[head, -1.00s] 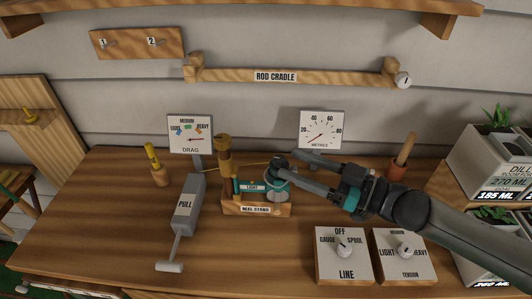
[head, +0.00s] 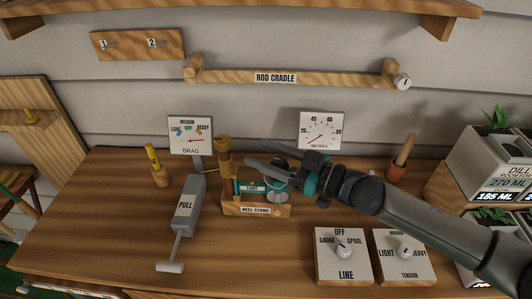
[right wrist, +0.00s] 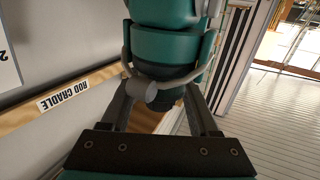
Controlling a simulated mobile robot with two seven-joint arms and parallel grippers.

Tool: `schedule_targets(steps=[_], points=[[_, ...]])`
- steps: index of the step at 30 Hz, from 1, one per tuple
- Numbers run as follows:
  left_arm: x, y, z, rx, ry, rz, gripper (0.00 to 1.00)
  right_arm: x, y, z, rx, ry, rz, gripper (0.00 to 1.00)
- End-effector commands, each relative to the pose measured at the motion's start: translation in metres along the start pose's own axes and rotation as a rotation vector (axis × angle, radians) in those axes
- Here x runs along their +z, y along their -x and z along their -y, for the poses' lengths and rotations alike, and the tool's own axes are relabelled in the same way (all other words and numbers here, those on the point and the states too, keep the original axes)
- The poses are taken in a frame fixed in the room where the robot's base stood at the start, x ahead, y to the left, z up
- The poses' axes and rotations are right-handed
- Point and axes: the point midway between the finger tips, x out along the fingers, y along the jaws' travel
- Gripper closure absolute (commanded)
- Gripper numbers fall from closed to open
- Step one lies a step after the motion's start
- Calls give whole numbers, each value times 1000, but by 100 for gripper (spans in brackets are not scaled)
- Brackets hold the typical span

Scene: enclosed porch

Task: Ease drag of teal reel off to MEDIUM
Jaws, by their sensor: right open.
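The teal reel (head: 278,184) sits upright at the right end of the wooden reel stand (head: 232,209). Its dark top is partly hidden by my right gripper (head: 254,154), which is open with its fingers above and around the reel's top. In the right wrist view the teal reel (right wrist: 168,48) fills the space beyond and between the open fingers, with a wire bail and a grey round end in front. The drag gauge (head: 190,135) reads LIGHT, MEDIUM, HEAVY, and its red needle points right, toward HEAVY. My left gripper is not in view.
A grey PULL scale (head: 187,205) with a handle lies left of the stand. A metres gauge (head: 322,131) stands behind. LINE (head: 341,263) and TENSION (head: 406,262) knob boxes are at front right. A rod cradle (head: 300,77) is on the wall.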

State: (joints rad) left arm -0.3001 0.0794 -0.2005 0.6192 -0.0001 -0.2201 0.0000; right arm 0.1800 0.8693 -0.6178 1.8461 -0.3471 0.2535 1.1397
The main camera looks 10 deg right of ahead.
Motion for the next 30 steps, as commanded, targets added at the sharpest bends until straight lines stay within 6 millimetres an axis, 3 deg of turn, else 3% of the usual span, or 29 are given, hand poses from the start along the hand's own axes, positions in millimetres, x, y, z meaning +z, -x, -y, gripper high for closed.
schedule_targets(steps=[3,19,30], points=[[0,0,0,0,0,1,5,0,0,0,0,0,0,41],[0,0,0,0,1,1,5,0,0,0,0,0,0,100],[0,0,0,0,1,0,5,0,0,0,-7,1,0,100]])
